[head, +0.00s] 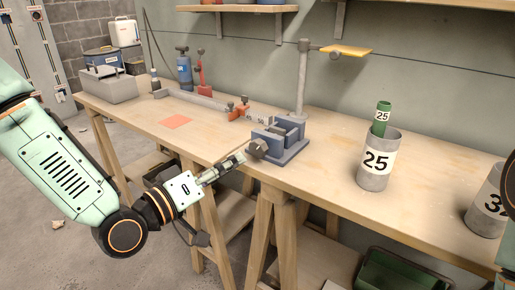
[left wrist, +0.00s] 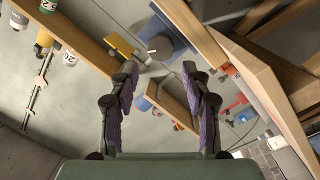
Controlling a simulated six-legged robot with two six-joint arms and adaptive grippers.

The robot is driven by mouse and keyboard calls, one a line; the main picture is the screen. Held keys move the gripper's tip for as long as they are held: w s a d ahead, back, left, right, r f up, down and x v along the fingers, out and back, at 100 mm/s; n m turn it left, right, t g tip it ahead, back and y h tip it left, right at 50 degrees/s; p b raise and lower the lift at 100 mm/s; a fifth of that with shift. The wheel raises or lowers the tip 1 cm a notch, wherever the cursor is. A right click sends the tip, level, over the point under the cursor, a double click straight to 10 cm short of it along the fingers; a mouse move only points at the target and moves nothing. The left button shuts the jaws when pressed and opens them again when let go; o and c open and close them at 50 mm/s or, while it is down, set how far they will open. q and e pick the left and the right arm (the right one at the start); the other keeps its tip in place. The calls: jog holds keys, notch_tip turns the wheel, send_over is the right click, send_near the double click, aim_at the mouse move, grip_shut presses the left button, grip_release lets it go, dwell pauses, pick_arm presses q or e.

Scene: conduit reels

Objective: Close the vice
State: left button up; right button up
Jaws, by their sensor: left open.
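The vice (head: 284,145) is a blue-grey block with a slot between its jaws, standing at the front edge of the wooden bench. A dark round knob (head: 257,149) is on its front-left side. My left gripper (head: 238,159) is just left of this knob in the head view, apparently a small gap from it. In the left wrist view its two purple-padded fingers (left wrist: 163,98) stand wide apart with nothing held between them. My right gripper is not in view.
A grey cup labelled 25 (head: 373,172) holds a green tube (head: 382,117) to the right of the vice. Another grey cup (head: 486,213) is at the far right. A stand (head: 302,80) with a yellow plate rises behind the vice.

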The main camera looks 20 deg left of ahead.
aim_at(255, 150)
pick_arm(q)
jog(key=b+x, duration=0.2)
jog(key=x, duration=0.1)
jog(key=shift+w+d+f, duration=0.1)
jog(key=shift+w+d, duration=0.1)
jog(key=shift+w, duration=0.15)
jog(key=b+x, duration=0.1)
jog(key=x, duration=0.1)
jog(key=shift+w+d, duration=0.2)
jog(key=shift+w, duration=0.15)
jog(key=shift+w+d, duration=0.15)
jog(key=shift+w, duration=0.2)
jog(key=shift+w, duration=0.1)
jog(key=c, duration=0.9)
